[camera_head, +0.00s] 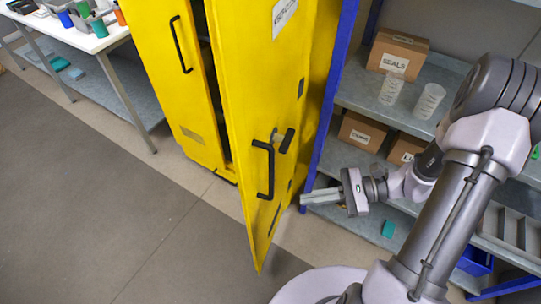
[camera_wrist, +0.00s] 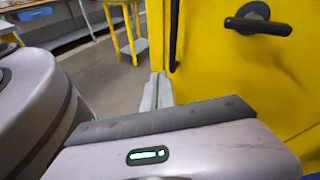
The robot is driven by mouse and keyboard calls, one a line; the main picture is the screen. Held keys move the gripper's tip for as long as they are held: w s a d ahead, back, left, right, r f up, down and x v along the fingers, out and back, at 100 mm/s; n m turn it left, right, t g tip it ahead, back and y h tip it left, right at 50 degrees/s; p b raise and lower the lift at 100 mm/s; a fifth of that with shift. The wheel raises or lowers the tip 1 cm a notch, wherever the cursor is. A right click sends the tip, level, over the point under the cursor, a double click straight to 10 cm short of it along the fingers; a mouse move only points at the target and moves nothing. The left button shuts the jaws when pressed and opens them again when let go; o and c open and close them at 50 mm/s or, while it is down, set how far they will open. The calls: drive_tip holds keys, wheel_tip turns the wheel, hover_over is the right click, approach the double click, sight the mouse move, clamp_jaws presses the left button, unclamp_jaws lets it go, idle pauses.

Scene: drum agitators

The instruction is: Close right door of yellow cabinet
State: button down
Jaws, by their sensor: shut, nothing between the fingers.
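The yellow cabinet's right door (camera_head: 245,100) stands open, swung out towards me, with a dark gap between it and the left door (camera_head: 165,75). It carries a black pull handle (camera_head: 268,168) and a black lever (camera_head: 288,140). In the wrist view the door (camera_wrist: 235,75) fills the right side, with its lever (camera_wrist: 258,20) and the pull handle (camera_wrist: 174,35). My gripper (camera_head: 303,198) is to the right of the door, beside its handle side, with its fingers shut and empty. The fingertips also show in the wrist view (camera_wrist: 158,85), close to the door; I cannot tell whether they touch.
A blue-framed shelf (camera_head: 350,95) with boxes (camera_head: 397,52) and clear beakers (camera_head: 430,101) stands right of the cabinet, behind my arm. A white table (camera_head: 85,40) stands at the far left. The grey floor (camera_head: 90,190) left of the door is clear.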

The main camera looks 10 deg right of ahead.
drive_tip(key=d+f+m+t+y, duration=0.2)
drive_tip(key=d+f+m+t, duration=0.1)
drive_tip(key=f+m+t, duration=0.35)
drive_tip(key=b, duration=0.4)
approach(261, 191)
drive_tip(key=shift+h, duration=0.3)
drive_tip(key=x, duration=0.6)
drive_tip(key=shift+s, duration=0.15)
drive_tip(key=shift+w+a+r, duration=0.1)
drive_tip(key=shift+w+a, duration=0.15)
drive_tip(key=shift+a, duration=0.2)
